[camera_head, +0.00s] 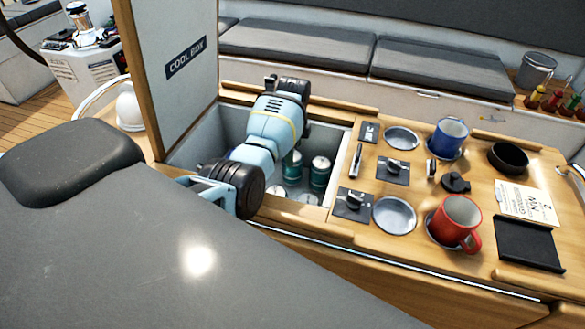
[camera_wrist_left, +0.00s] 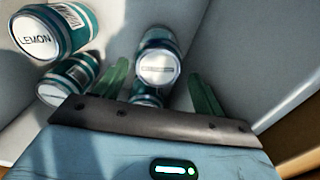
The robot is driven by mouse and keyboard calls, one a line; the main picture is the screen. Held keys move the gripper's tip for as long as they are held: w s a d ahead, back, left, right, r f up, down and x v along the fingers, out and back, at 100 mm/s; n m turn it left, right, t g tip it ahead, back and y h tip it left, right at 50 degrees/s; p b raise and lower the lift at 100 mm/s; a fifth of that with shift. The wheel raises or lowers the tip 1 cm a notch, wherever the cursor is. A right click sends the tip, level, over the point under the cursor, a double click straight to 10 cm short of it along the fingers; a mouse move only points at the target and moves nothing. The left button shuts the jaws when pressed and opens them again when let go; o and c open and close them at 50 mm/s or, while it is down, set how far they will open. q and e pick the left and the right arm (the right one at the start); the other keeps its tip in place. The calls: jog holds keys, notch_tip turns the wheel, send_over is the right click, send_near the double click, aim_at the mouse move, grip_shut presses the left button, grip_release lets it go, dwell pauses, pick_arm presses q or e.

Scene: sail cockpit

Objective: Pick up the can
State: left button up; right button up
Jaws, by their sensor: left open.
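Several green cans lie or stand inside the open cool box (camera_head: 235,118). In the head view, one can (camera_head: 320,171) stands near the box's right wall and another (camera_head: 292,165) is partly behind my arm. My left arm reaches over the box, and its fingers are hidden there. In the left wrist view, my left gripper (camera_wrist_left: 158,72) is open, with a silver-ended can (camera_wrist_left: 160,66) showing between its two green fingers. I cannot tell whether they touch it. A can marked LEMON (camera_wrist_left: 42,35) and another can (camera_wrist_left: 68,80) are to the left. My right gripper is not in view.
The upright lid (camera_head: 178,75) borders the box on the left. The wooden counter on the right holds a red mug (camera_head: 458,222), a blue mug (camera_head: 450,136), a black bowl (camera_head: 508,157) and a paper card (camera_head: 527,204). The box walls are close around the cans.

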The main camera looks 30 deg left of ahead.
aim_at(293, 176)
pick_arm(q)
jog(key=f, duration=0.5)
jog(key=shift+s+f, duration=0.1)
jog(key=shift+s, duration=0.1)
jog(key=shift+a, duration=0.1)
jog(key=c, duration=1)
